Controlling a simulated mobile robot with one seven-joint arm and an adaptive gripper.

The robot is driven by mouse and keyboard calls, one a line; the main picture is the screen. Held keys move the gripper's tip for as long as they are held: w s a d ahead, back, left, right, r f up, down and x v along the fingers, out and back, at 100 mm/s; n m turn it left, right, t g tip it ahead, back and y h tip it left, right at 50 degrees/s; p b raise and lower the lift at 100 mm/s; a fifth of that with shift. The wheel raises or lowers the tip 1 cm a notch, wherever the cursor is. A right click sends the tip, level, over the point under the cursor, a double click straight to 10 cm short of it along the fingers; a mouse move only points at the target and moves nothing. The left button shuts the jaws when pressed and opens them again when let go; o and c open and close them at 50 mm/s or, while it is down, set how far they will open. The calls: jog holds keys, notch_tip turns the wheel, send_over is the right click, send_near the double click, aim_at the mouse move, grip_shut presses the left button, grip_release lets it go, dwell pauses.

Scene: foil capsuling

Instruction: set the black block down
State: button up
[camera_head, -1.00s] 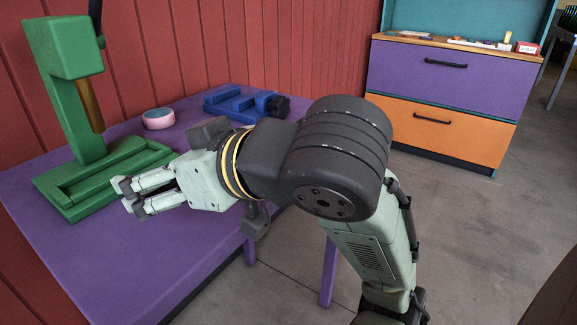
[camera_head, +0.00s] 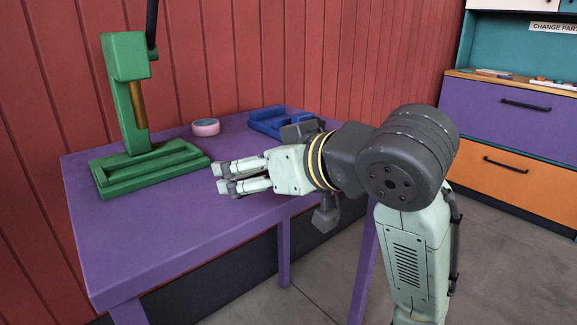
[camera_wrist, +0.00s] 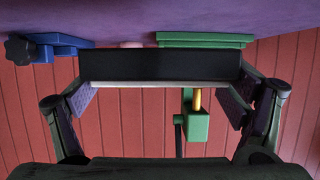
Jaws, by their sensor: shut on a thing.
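My gripper (camera_head: 224,179) is over the purple table (camera_head: 200,225), to the right of the green press's base, with its fingers pointing left. In the wrist view my gripper (camera_wrist: 160,95) is shut on the black block (camera_wrist: 160,64), a long dark bar spanning from one fingertip to the other. I cannot tell how far the block is above the table.
A green press (camera_head: 124,98) with a brass rod stands on the table's left part. A pink and teal ring (camera_head: 205,127) and a blue fixture (camera_head: 268,122) lie toward the back. A red wall (camera_head: 260,60) stands behind. The table's front left is clear.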

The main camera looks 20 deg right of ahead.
jog(key=w+d, duration=0.2)
jog(key=w, duration=0.1)
jog(key=w+d, duration=0.3)
jog(key=w+d+f+p, duration=0.1)
jog(key=w+d, duration=0.1)
jog(key=w, duration=0.2)
jog(key=shift+d, duration=0.3)
jog(key=f, duration=0.3)
jog(key=shift+w+d, duration=0.35)
jog(key=shift+w, duration=0.05)
jog(key=shift+f, duration=0.4)
jog(key=shift+f, duration=0.2)
jog(key=o, duration=1)
jog(key=shift+c, duration=0.2)
jog(key=shift+r, duration=0.1)
